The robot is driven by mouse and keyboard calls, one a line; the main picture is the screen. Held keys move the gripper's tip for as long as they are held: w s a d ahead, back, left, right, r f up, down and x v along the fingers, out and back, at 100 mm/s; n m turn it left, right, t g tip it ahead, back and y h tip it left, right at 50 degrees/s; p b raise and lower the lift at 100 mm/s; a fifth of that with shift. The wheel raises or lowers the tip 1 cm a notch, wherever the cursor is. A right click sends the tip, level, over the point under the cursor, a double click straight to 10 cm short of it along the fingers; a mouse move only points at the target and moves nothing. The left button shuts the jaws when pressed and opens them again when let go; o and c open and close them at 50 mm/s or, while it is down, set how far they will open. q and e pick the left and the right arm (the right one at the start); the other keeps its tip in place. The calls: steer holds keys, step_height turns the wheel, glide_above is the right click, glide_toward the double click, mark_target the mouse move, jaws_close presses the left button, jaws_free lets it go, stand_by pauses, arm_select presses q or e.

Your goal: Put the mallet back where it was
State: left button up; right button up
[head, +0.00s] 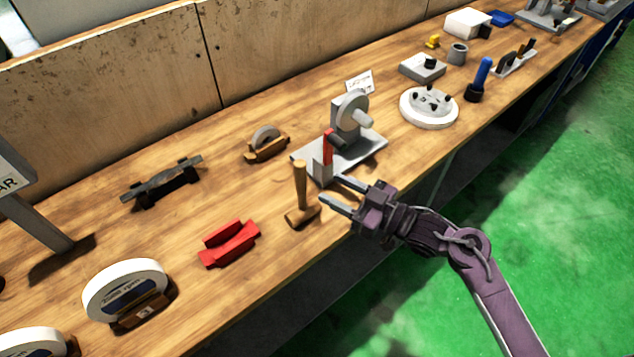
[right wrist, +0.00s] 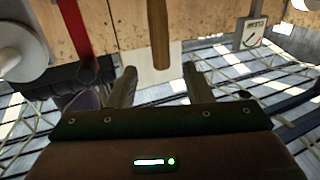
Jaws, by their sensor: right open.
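The wooden mallet (head: 300,185) stands on the workbench with its head (head: 303,216) down and its handle upright, near the bench's front edge. My right gripper (head: 331,189) is open just to the right of the handle in the head view, with its two fingers pointing towards the mallet. In the right wrist view a wooden handle (right wrist: 158,38) shows ahead of the gap between the open fingers (right wrist: 158,82). Nothing shows held between them. My left gripper is not in view.
A grey grinder fixture (head: 353,155) with a red lever (head: 327,146) stands close behind my right gripper. A red block (head: 230,243) lies left of the mallet. A round white chuck (head: 428,108) stands farther right. The bench (head: 225,190) has bare wood left of the mallet.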

steer(key=shift+v, duration=1.75)
steer(key=d+f+m+h, duration=0.3)
steer(key=f+h, duration=0.1)
steer(key=f, duration=0.7)
steer(key=d+f+m+h, duration=0.3)
steer(key=d+f, duration=0.1)
steer(key=f, duration=0.7)
steer(key=s+d+f+m+g+h, duration=0.1)
steer(key=s+f+h, duration=0.1)
steer(key=s+f, duration=0.35)
steer(key=s+d+f+m+g+h, duration=0.1)
steer(key=s+d+f, duration=0.1)
steer(key=f, duration=0.7)
steer(key=s+d+f+g+h, duration=0.1)
steer(key=s+f, duration=0.4)
steer(key=s, duration=0.5)
steer(key=s+f+g+h, duration=0.2)
steer(key=s+f+g, duration=0.2)
steer(key=s, duration=0.5)
steer(key=s+d+f+g+h, duration=0.1)
steer(key=s+f+g, duration=0.1)
steer(key=s+f, duration=0.5)
steer(key=s, duration=0.3)
steer(key=shift+s+d+f+g+h, duration=0.3)
steer(key=shift+d+f, duration=0.1)
steer(key=shift+f+b, duration=0.1)
steer(key=shift+b, duration=0.25)
